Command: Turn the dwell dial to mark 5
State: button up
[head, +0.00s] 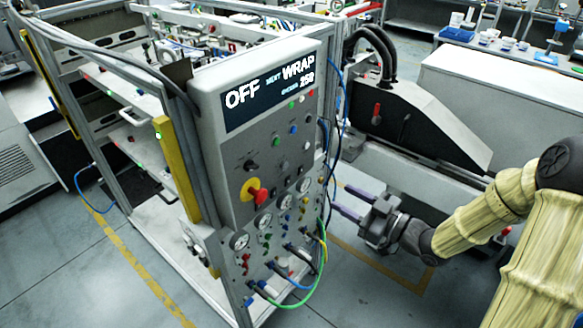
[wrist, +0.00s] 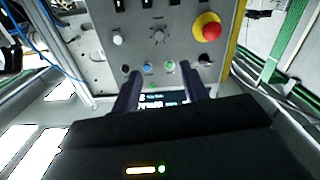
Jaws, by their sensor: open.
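In the wrist view the control panel (wrist: 85,45) appears upside down. A small grey dial (wrist: 158,37) with tick marks around it sits near the upper middle; I take it for the dwell dial. Its numbers and pointer setting are too small to read. My gripper (wrist: 160,70) is open and empty, its two dark fingers apart and pointing toward the panel, below the dial in this view. In the head view my gripper (head: 346,200) is to the right of the panel front (head: 228,158), with a visible gap. I cannot pick out the dial clearly there.
The red stop button (wrist: 207,28) is beside the dial. A row of small buttons and knobs, including a blue button (wrist: 148,68), lies near my fingertips. The display (head: 268,90) reads OFF, WRAP and 250. Cables, including a green hose (head: 312,290), hang from the lower panel.

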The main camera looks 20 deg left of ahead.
aim_at(286, 166)
jog(key=shift+a, duration=0.1)
jog(key=p+x, duration=0.6)
jog(key=x, duration=1)
jog(key=shift+w+a+r, duration=0.1)
jog(key=shift+w+a, duration=0.05)
jog(key=shift+a, duration=0.1)
jog(key=shift+w+a, duration=0.2)
jog(key=shift+a, duration=0.05)
jog(key=shift+s+a, duration=0.1)
jog(key=shift+s, duration=0.05)
jog(key=c, duration=0.5)
grip_shut()
